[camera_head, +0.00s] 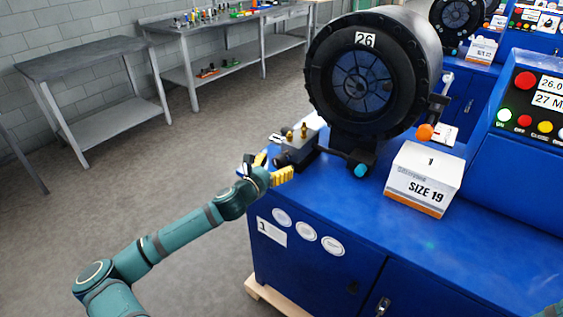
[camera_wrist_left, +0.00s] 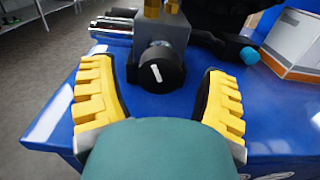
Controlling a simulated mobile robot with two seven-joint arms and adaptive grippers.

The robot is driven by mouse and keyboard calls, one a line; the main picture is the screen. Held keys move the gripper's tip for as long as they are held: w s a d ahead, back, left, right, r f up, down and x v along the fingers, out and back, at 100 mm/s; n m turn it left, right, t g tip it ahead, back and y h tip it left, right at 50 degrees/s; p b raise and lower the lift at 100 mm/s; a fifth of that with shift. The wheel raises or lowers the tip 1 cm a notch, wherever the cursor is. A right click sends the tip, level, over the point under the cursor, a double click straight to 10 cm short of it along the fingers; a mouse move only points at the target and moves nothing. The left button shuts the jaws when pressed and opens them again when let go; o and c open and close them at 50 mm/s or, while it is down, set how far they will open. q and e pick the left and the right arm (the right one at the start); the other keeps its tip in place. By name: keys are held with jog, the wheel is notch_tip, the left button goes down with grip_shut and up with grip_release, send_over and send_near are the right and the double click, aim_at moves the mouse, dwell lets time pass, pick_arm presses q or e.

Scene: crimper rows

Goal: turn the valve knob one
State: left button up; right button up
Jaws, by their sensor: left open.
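The valve knob (camera_wrist_left: 161,68) is a round black knob with a white line on its face, on the front of a grey metal block (camera_wrist_left: 163,32). The line is near upright, its top leaning slightly left. In the head view the knob (camera_head: 282,159) sits at the left front corner of the blue bench. My left gripper (camera_head: 271,168) is open with its yellow fingers just in front of the knob. In the left wrist view the fingers (camera_wrist_left: 160,103) stand left and right of the knob, apart from it. My right gripper is out of the picture.
The blue bench (camera_head: 330,205) carries a large black crimper (camera_head: 420,60) marked 26, behind the knob. A white box (camera_head: 424,178) marked SIZE 19 stands to the right. A cyan-tipped handle (camera_head: 361,171) lies close right of the knob. Grey tables (camera_head: 85,62) stand behind left.

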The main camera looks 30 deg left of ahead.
pick_arm(q)
jog(key=shift+w+d, duration=0.1)
jog(key=shift+w, duration=1.35)
jog(key=c, duration=1.2)
jog(key=m, duration=0.5)
jog(key=shift+m, duration=0.3)
jog(key=shift+c, duration=0.2)
jog(key=o, duration=1.2)
jog(key=shift+o, duration=0.2)
